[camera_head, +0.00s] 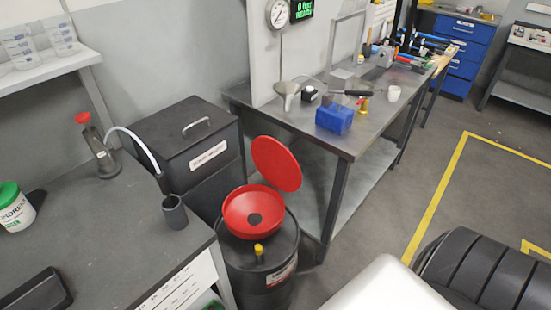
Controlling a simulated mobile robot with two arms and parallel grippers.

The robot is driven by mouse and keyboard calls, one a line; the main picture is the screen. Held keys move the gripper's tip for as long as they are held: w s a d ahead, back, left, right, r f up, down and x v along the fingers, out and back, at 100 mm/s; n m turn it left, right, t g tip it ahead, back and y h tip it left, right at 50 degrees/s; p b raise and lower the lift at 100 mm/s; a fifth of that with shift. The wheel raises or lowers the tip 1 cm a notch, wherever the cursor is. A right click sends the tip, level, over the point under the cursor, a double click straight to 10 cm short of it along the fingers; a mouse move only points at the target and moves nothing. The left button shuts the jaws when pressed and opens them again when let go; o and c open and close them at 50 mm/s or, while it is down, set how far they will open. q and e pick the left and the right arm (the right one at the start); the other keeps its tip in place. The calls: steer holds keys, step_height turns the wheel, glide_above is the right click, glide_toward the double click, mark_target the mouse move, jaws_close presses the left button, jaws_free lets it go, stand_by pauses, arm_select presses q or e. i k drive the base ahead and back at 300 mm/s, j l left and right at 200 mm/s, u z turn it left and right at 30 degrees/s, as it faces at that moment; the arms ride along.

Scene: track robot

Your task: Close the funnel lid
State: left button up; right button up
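A red funnel (236,218) sits on top of a black drum (278,245), with a dark hole at its centre. Its round red lid (277,163) stands open, tilted up at the back right edge of the funnel. A yellow cap (258,250) is on the drum top in front of the funnel. Neither gripper can be made out in the view.
A dark bench (110,235) with a black cup (174,212) stands left of the drum. A black waste bin (190,130) stands behind it. A metal table (370,110) with a blue box (334,118) is at the back right. Open floor lies right.

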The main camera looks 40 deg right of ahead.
mark_target(273, 160)
steer(key=i+l+u, duration=0.15)
steer(key=l+u, duration=0.15)
steer(key=l, duration=0.9)
steer(key=l+u, duration=0.3)
steer(key=l, duration=0.9)
steer(key=k+l+u, duration=0.1)
steer(key=l+u, duration=0.2)
steer(key=l, duration=0.9)
